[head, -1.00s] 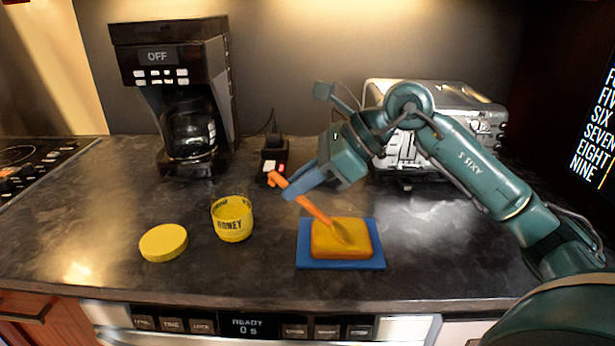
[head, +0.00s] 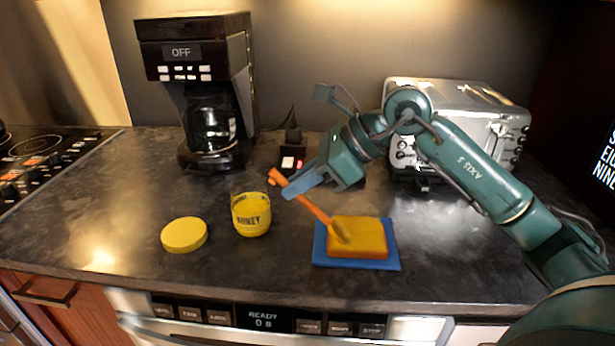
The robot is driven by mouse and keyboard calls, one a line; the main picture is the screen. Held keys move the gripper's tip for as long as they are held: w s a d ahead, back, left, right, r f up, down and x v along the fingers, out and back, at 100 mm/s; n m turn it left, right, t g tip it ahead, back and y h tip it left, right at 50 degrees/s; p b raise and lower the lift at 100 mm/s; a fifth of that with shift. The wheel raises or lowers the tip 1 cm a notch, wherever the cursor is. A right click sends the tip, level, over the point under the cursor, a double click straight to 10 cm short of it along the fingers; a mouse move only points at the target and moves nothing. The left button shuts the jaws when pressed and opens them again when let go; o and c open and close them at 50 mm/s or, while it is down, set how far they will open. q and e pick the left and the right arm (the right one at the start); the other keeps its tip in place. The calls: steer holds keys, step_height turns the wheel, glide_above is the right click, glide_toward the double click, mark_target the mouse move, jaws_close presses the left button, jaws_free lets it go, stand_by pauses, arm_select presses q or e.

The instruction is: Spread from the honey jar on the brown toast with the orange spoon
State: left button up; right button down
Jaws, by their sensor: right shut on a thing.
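My right gripper (head: 303,184) is shut on the orange spoon (head: 315,209) by its upper handle. The spoon tilts down to the right, and its honey-coloured bowl is at the left part of the toast's top. I cannot tell if it touches. The toast (head: 366,237) looks yellow-orange rather than brown and lies on a blue board (head: 330,262). The honey jar (head: 251,215) stands open, left of the toast, with yellow honey inside. Its yellow lid (head: 184,235) lies flat on the counter to its left. My left gripper is not in view.
A black coffee maker (head: 200,60) stands at the back left. A silver toaster (head: 465,110) stands behind my right arm. A small black device (head: 292,155) sits behind the jar. The stove (head: 45,160) is at far left. Counter (head: 130,200) is free around the lid.

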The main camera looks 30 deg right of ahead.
steer(key=shift+d+f, duration=0.1)
steer(key=shift+d, duration=0.05)
steer(key=shift+s+d+b, duration=0.15)
steer(key=shift+b, duration=0.2)
steer(key=shift+s+d+b, duration=0.6)
steer(key=shift+d+b, duration=0.05)
steer(key=shift+d, duration=0.2)
steer(key=shift+d+f, duration=0.15)
steer(key=shift+s+d+b, duration=0.15)
steer(key=shift+d+b, duration=0.05)
steer(key=shift+b, duration=0.1)
steer(key=shift+s+d+b, duration=0.45)
steer(key=shift+d+b, duration=0.15)
steer(key=shift+d, duration=0.15)
steer(key=shift+s+d, duration=0.15)
steer(key=shift+d, duration=0.05)
steer(key=shift+a+r, duration=0.1)
steer(key=shift+r, duration=0.15)
